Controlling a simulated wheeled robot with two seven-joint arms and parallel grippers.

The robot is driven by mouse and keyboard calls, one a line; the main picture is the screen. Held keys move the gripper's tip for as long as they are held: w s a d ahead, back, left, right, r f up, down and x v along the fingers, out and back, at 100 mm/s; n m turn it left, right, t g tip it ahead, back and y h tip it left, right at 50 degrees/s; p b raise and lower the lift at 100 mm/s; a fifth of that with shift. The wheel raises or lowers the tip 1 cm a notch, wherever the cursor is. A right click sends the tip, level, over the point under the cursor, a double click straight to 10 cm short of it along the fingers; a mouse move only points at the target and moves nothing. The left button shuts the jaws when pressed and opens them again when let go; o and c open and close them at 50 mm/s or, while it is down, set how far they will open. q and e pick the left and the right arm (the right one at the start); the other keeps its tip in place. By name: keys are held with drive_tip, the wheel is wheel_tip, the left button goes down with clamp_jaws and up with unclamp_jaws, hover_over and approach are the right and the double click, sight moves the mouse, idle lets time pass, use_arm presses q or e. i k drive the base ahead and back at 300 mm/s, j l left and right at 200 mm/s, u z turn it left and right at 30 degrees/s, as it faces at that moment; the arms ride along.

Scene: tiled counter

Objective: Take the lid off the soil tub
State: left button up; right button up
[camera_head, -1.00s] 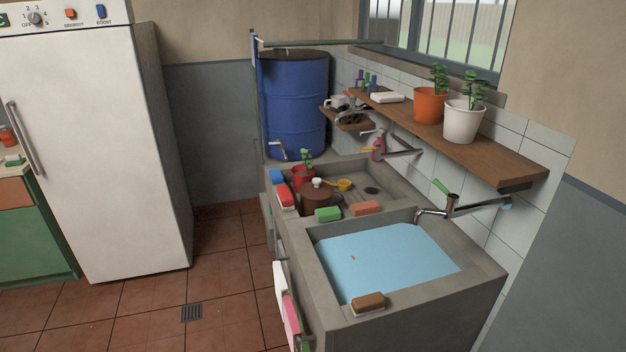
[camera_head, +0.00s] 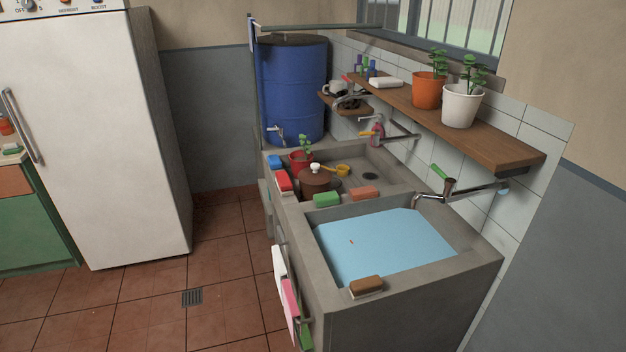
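A brown round tub (camera_head: 314,184), which looks like the soil tub, stands in the shallow basin at the back of the concrete sink. A brown lid with a pale knob (camera_head: 315,168) appears to sit on top of it; the detail is small. Neither of my grippers is in view.
A red pot with a plant (camera_head: 301,160) stands behind the tub, and a yellow scoop (camera_head: 342,170) lies to its right. Green (camera_head: 327,199) and orange (camera_head: 364,193) sponges are in front. A water-filled basin (camera_head: 318,268) is nearer. A wooden shelf (camera_head: 470,140) overhangs on the right.

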sight(315, 175)
drive_tip(key=i+j+z, duration=0.1)
drive_tip(key=j, duration=0.25)
drive_tip(key=i+j, duration=0.3)
drive_tip(key=i+j+z, duration=0.15)
drive_tip(key=j, duration=0.3)
drive_tip(key=i+j+z, duration=0.1)
drive_tip(key=i+j, duration=0.15)
drive_tip(key=j, duration=0.15)
